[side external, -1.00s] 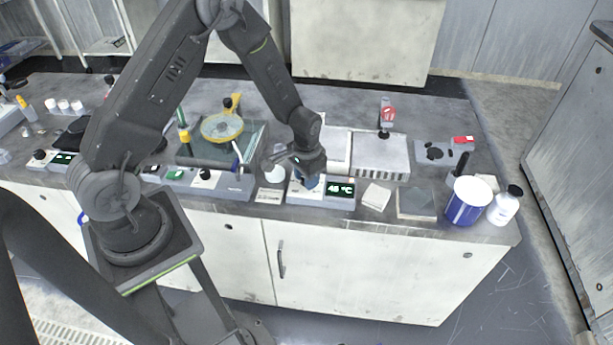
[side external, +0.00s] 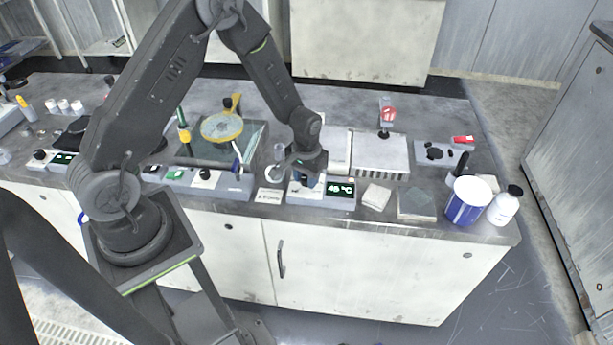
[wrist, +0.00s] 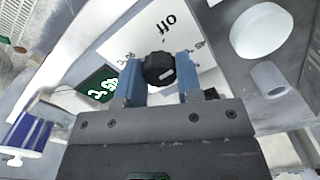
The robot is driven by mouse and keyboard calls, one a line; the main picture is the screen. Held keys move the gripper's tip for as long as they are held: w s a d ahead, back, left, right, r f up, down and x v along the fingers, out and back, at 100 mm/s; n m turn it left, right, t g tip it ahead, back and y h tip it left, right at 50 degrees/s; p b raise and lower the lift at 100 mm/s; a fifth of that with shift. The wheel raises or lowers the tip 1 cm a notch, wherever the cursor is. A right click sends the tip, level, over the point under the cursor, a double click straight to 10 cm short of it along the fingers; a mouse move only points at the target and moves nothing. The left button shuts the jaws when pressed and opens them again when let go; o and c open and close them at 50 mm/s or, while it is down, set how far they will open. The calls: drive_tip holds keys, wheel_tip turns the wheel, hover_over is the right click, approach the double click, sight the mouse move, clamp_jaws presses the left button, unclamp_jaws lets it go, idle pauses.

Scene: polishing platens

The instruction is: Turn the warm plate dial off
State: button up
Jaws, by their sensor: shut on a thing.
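The warm plate dial is a round black knob (wrist: 159,66) with a short white mark on it, set in a white panel printed "off" (wrist: 165,24). In the wrist view the white mark is on the side of the knob away from the "off" print. My gripper (wrist: 160,78) is shut on the dial, one blue fingertip on each side. In the side view my gripper (side external: 309,181) is down at the control box and hides the dial. The box's display (side external: 340,189) is lit with a green temperature reading in °C.
A white plate unit (side external: 380,155) stands behind the box. Pale pads (side external: 376,196), a dark grey slab (side external: 416,203), a blue-and-white tub (side external: 467,201) and a white bottle (side external: 505,206) stand to the right. A yellow-rimmed dish (side external: 221,127) is to the left.

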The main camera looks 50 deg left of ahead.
sight(306, 177)
drive_tip(key=n, duration=0.4)
drive_tip(key=shift+n, duration=1.9)
drive_tip(key=o, duration=0.9)
drive_tip(key=shift+o, duration=0.2)
drive_tip(key=shift+r, duration=0.15)
wheel_tip(306, 177, up, 14)
drive_tip(key=shift+f, duration=0.2)
